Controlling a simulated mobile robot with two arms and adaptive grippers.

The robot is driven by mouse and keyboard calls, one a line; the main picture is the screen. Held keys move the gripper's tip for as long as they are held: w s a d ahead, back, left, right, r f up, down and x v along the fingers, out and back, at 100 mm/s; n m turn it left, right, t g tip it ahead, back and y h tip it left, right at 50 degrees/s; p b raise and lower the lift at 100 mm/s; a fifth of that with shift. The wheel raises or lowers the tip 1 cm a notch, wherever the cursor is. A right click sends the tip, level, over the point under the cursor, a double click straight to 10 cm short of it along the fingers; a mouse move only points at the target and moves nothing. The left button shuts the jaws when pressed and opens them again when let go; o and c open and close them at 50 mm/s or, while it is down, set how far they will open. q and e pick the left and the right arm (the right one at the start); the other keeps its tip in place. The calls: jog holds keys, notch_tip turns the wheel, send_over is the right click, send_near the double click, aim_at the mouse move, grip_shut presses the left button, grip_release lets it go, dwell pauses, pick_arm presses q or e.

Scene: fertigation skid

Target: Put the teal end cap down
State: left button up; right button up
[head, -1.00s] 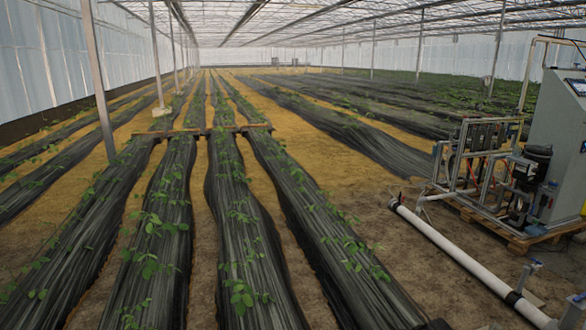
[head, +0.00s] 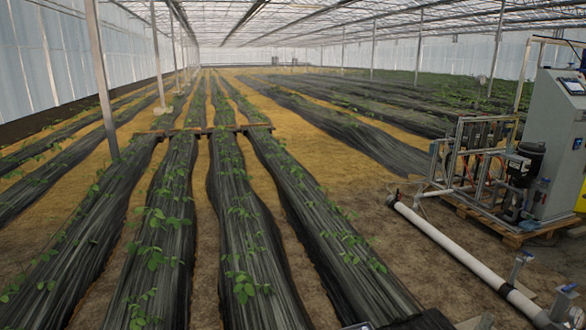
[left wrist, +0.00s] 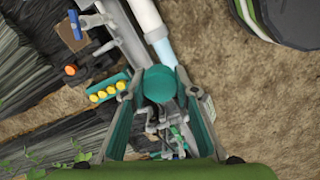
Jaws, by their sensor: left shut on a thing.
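In the left wrist view the teal end cap (left wrist: 160,84) is a round teal piece between the fingertips of my left gripper (left wrist: 162,90). The gripper is shut on it, with one finger on each side. The cap overlaps the end of a light blue pipe section (left wrist: 163,53) in the picture; I cannot tell whether they touch. In the head view neither gripper can be made out, and my right gripper shows in no view.
A white pipe (head: 460,252) runs along the ground beside the skid (head: 478,165) on its pallet. The left wrist view shows a teal holder with yellow pieces (left wrist: 108,90) and a dark round container (left wrist: 285,20). Black-covered crop rows (head: 240,220) fill the left.

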pick_arm(q)
jog(key=s+a+r+m, duration=0.1)
jog(key=s+r+m, duration=0.3)
jog(key=r, duration=1)
jog(key=s+a+r+m, duration=0.1)
jog(key=s+r+m, duration=0.4)
jog(key=r, duration=0.9)
jog(key=s+a+r+m, duration=0.2)
jog(key=s+r+m, duration=0.2)
jog(key=r, duration=1)
jog(key=m, duration=0.3)
jog(key=shift+s+m, duration=0.2)
jog(key=shift+m, duration=0.2)
jog(key=shift+r+p, duration=0.5)
jog(key=shift+w+d, duration=0.1)
jog(key=shift+d, duration=0.05)
